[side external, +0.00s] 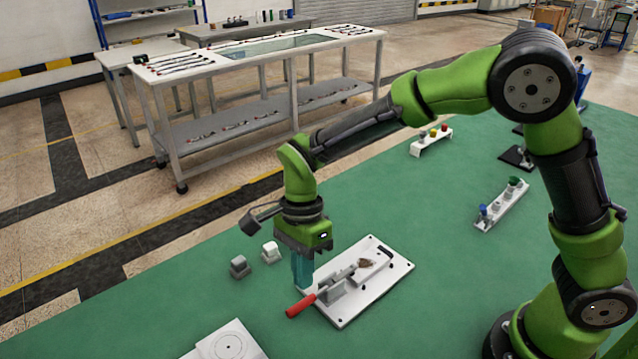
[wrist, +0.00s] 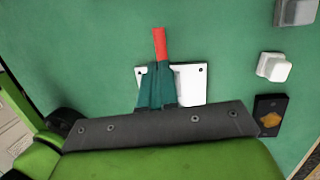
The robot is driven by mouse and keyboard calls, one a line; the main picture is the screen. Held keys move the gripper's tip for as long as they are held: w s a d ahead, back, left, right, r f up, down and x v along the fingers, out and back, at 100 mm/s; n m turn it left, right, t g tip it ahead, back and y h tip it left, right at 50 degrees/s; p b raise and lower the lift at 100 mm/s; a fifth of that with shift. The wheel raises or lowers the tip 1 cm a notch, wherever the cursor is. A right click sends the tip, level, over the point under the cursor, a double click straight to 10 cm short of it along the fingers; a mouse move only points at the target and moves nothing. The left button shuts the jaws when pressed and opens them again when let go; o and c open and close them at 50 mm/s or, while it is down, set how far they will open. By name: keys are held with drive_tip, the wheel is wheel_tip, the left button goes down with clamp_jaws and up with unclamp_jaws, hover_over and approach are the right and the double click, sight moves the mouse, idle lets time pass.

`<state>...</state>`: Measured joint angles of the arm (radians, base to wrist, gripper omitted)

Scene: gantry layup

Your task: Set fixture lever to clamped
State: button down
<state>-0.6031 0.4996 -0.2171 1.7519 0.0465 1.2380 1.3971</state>
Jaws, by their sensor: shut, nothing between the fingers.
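The fixture is a white plate (side external: 378,290) with a metal toggle clamp on it, lying on the green table. Its lever has a red handle (side external: 301,306), which sticks out low past the plate's left front edge. In the wrist view the red handle (wrist: 159,43) points up the picture, just beyond my fingertips, and part of the white plate (wrist: 190,84) shows beside them. My gripper (side external: 302,283) points down with its teal fingers shut and empty, close to the handle's inner end. I cannot tell whether they touch the lever. The fingers hide part of the clamp.
A grey block (side external: 239,267) and a white block (side external: 270,251) stand left of the fixture. A white plate with a circle (side external: 228,347) lies at the front. A knob panel (side external: 502,206) and a button stand (side external: 431,141) are farther right. Green table between them is clear.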

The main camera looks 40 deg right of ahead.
drive_tip(key=a+v, duration=0.2)
drive_tip(key=v, duration=0.9)
drive_tip(key=shift+r, duration=0.6)
drive_tip(key=shift+w, duration=0.1)
drive_tip(key=s+d+r+n+t, duration=0.2)
drive_tip(key=s+d+n+t, duration=0.2)
drive_tip(key=s+d+n, duration=0.3)
drive_tip(key=s+d+r+n+t, duration=0.2)
drive_tip(key=s+d+n+t, duration=0.3)
drive_tip(key=d, duration=0.6)
drive_tip(key=shift+s+d+r+n, duration=0.15)
drive_tip(key=shift+s+r+n, duration=0.1)
drive_tip(key=shift+s+n, duration=0.7)
